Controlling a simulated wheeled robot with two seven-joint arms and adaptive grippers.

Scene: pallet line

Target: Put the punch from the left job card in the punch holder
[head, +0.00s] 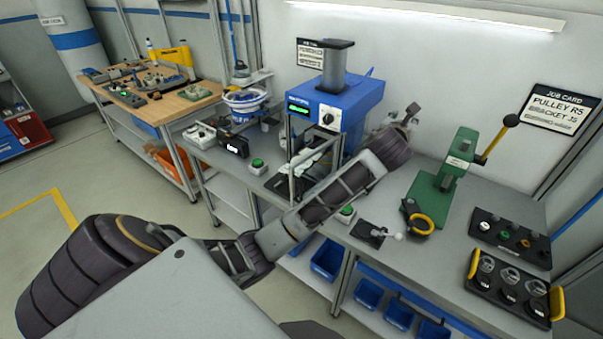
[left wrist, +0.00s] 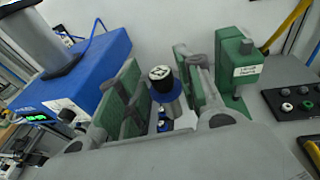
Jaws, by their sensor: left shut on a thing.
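My left gripper (head: 406,114) is raised above the bench, between the blue press (head: 335,95) and the green hand press (head: 447,165). In the left wrist view the left gripper (left wrist: 160,92) is shut on a punch (left wrist: 161,76) with a black top, a white mark and a dark blue collar. Its lower part is partly hidden. The left job card (head: 310,54) hangs behind the blue press, its text too small to read. I cannot tell which thing is the punch holder. My right gripper is not in view.
A black tray with small round parts (head: 510,237) and a yellow-handled tray (head: 508,288) lie at the bench's right end. A lever switch (head: 376,234) stands at the front edge. Blue bins (head: 368,293) sit below.

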